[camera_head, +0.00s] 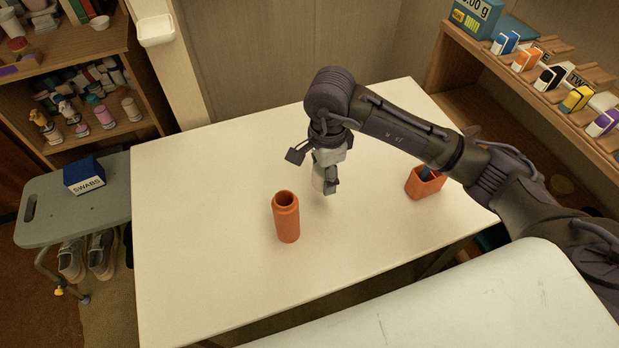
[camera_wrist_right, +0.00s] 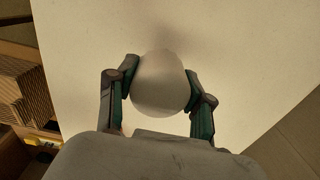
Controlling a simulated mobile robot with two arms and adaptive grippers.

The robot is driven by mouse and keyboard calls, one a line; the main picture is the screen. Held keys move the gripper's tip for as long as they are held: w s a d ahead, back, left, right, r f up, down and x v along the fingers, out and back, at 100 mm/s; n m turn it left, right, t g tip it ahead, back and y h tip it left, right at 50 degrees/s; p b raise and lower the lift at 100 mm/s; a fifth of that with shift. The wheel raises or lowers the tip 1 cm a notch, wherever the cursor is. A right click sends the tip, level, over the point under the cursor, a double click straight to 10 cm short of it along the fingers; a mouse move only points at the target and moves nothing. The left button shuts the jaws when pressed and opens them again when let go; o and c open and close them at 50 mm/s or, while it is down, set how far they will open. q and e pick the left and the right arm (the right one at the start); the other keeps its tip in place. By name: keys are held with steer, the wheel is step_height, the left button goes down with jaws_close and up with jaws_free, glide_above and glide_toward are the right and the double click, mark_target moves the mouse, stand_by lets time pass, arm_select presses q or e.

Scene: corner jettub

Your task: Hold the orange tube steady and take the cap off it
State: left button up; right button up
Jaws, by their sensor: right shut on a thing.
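The orange tube (camera_head: 287,222) stands upright on the white table, its open mouth facing up with no cap on it. My right gripper (camera_head: 326,186) is above the table, just right of and a little behind the tube, apart from it. In the right wrist view, my right gripper (camera_wrist_right: 161,86) is shut on a pale, round cap (camera_wrist_right: 158,92), with one finger on each side. In the head view the cap (camera_head: 318,178) is partly hidden by the gripper. My left gripper is not in view, and nothing holds the tube.
An orange cup (camera_head: 424,184) with something blue in it stands at the table's right, under my right arm. The white table (camera_head: 190,240) is clear left of the tube. A grey stool (camera_head: 40,225) with a blue swabs box (camera_head: 85,177) is at left. Shelves flank the table.

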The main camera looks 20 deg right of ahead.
glide_above(309, 188)
step_height(309, 188, down, 3)
steer(key=shift+r, duration=0.1)
step_height(309, 188, down, 4)
steer(key=shift+r+p, duration=0.1)
steer(key=shift+p, duration=0.2)
steer(key=shift+f, duration=0.3)
steer(key=o, duration=1.3)
steer(key=shift+w, duration=0.1)
steer(key=shift+c, duration=0.2)
steer(key=shift+r, duration=0.15)
step_height(309, 188, up, 12)
steer(key=shift+b, duration=0.45)
